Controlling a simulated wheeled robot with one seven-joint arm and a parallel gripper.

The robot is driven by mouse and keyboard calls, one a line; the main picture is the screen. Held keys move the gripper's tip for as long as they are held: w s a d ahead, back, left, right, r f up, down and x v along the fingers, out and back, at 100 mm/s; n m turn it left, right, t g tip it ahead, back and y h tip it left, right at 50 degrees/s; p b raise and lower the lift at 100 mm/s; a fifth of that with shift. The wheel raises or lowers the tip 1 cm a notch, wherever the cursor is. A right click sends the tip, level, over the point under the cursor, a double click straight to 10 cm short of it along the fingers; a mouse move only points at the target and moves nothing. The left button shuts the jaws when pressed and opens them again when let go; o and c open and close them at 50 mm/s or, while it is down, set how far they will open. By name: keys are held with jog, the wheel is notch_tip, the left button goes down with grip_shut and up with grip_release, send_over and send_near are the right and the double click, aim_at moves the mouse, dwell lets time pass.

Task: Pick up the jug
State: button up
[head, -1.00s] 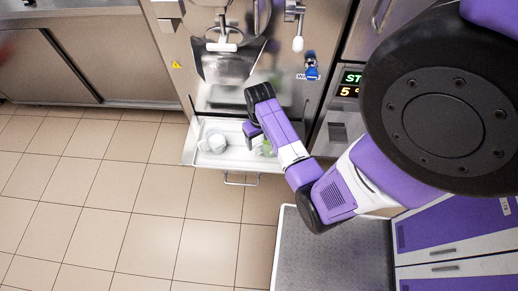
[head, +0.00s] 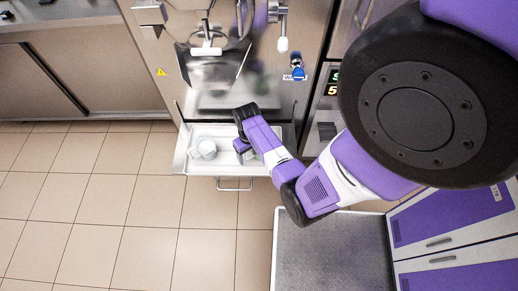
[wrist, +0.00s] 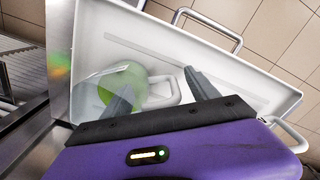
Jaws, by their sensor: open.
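A clear jug with green showing through it (wrist: 118,84) lies in the wrist view inside the white tray (wrist: 245,72). Its pale handle (wrist: 172,97) reaches between my two fingers. My gripper (wrist: 160,80) is open, with one finger overlapping the jug's body and the other beyond the handle. I cannot tell whether either finger touches it. In the head view my gripper (head: 243,150) is low over the right part of the tray, and only a bit of green (head: 257,156) shows past it.
A white cup-like vessel (head: 204,149) sits in the left part of the tray. The tray's metal handle (head: 235,186) sticks out in front. The steel machine (head: 215,75) rises behind it. Tiled floor (head: 120,220) is open at left; a grey platform (head: 325,255) stands at lower right.

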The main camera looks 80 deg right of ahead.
grip_shut()
jog(key=shift+r, duration=0.15)
dwell(0.4)
notch_tip(320, 180, up, 20)
jog(key=p, duration=0.1)
jog(key=shift+f, duration=0.2)
dwell(1.1)
dwell(2.9)
